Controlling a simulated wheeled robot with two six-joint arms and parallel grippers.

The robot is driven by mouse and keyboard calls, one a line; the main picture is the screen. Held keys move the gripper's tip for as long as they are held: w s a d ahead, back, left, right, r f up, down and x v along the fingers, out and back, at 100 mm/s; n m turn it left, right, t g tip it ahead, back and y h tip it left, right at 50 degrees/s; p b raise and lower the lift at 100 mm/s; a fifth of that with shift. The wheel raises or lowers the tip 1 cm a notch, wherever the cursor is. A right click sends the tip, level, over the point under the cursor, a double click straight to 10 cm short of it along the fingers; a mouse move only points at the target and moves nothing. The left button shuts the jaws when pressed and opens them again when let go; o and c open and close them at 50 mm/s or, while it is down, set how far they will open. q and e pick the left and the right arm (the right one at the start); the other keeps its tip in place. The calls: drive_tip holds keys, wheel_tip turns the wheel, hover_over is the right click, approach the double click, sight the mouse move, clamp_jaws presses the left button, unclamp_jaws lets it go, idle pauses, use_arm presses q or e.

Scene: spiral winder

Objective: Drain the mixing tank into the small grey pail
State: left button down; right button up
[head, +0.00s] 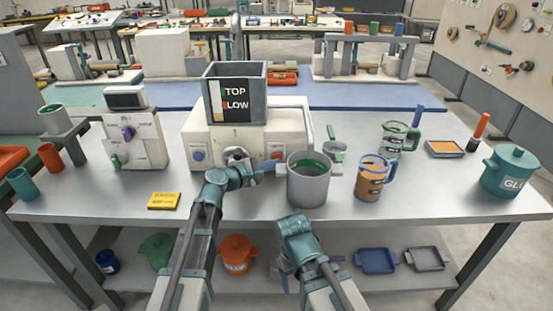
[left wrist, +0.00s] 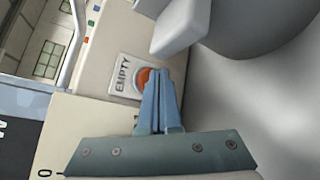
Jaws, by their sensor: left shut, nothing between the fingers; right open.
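The mixing tank (head: 214,98) is an open grey box with a TOP/LOW gauge, on a cream machine (head: 225,140). The machine has a blue button at left, a round dial in the middle and a button marked EMPTY (left wrist: 122,75) at right. The small grey pail (head: 308,189) stands upright at the machine's front right, with green inside its rim. My left gripper (head: 268,166) is shut and empty beside the pail; in the left wrist view its fingertips (left wrist: 157,75) overlap the orange-red button (left wrist: 145,79), contact unclear. My right gripper (head: 284,277) is low before the bench, its fingers barely visible.
An orange-filled jug (head: 370,182) stands right of the pail, with a green-handled jug (head: 394,140) behind. A teal GLUE pot (head: 511,172) is at the right end. A yellow block (head: 164,201) lies at front left. The front right bench top is clear.

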use_arm(q)
drive_tip(key=shift+w, duration=0.5)
idle(2.1)
drive_tip(key=shift+s, duration=0.15)
idle(0.8)
drive_tip(key=shift+s, duration=0.75)
drive_tip(key=shift+s, duration=0.15)
drive_tip(key=shift+s, duration=2.45)
idle(0.5)
